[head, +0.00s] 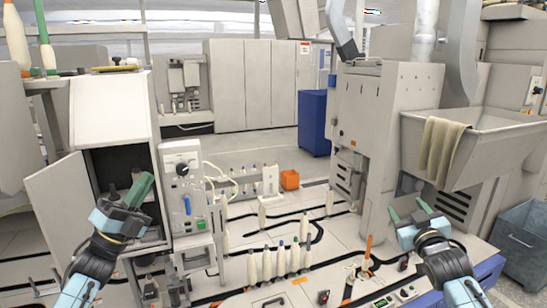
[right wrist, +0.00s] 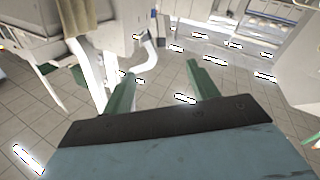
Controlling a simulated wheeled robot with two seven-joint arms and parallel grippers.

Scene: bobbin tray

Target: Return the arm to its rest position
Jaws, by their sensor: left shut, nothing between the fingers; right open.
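My left gripper (head: 138,190) is at the left in the head view, with its green fingers together and nothing between them. It is in front of the open dark compartment of a white cabinet (head: 105,105). My right gripper (head: 409,210) is at the right in the head view, raised in front of the grey machine. Its two green fingers stand apart and empty, and they also show spread in the right wrist view (right wrist: 163,93). Several cream bobbins (head: 280,260) stand upright in a row between the arms, away from both grippers.
An orange-handled tool (head: 367,252) stands near the front, left of my right arm. A grey machine (head: 385,120) with a sink and a draped cloth (head: 440,150) is at the right. An orange box (head: 290,180) sits farther back.

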